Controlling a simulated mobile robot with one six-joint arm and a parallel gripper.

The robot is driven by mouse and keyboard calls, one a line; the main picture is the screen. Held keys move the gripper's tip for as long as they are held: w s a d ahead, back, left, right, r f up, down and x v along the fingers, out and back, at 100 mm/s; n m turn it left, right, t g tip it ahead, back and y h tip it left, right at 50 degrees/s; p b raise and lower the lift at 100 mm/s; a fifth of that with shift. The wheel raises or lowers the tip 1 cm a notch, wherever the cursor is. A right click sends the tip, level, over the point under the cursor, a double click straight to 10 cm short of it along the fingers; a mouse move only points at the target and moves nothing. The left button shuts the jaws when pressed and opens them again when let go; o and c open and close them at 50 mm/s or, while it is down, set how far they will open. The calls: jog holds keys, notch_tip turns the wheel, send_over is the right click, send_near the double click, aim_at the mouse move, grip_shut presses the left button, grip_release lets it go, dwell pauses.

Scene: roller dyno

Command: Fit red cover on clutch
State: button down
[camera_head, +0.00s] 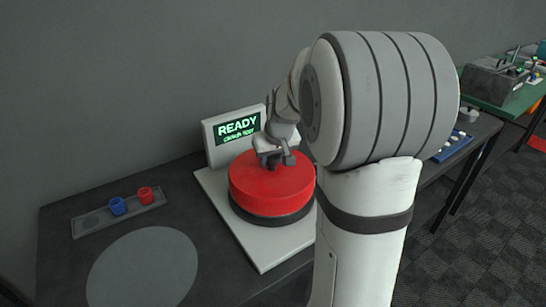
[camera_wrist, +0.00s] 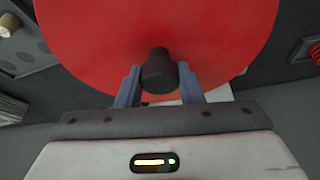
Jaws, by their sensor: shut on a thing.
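The red cover (camera_head: 270,185) is a large round disc in the middle of the head view. It sits over a dark round base (camera_head: 272,216), which I take to be the clutch, on a white plate (camera_head: 278,245). My gripper (camera_head: 272,158) is above the cover's top. In the wrist view the red cover (camera_wrist: 100,45) fills the upper middle, and my gripper (camera_wrist: 158,75) is shut on its dark knob (camera_wrist: 158,70), one finger on each side. The clutch's top is hidden under the cover; I cannot tell whether the cover is fully seated.
A screen (camera_head: 236,132) reading READY stands behind the cover. A small tray (camera_head: 118,212) with a blue piece (camera_head: 117,206) and a red piece (camera_head: 145,195) lies at left. A grey disc area (camera_head: 142,268) on the table is bare. Another bench (camera_head: 500,85) stands at far right.

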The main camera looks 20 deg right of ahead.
jog(key=shift+f+b, duration=0.85)
jog(key=shift+f, duration=0.25)
jog(key=c, duration=0.9)
grip_release()
jog(key=shift+o, duration=0.3)
jog(key=o, duration=0.3)
jog(key=shift+o, duration=0.2)
jog(key=shift+r, duration=0.1)
jog(key=shift+r+p, duration=2.3)
jog(key=shift+r, duration=1.15)
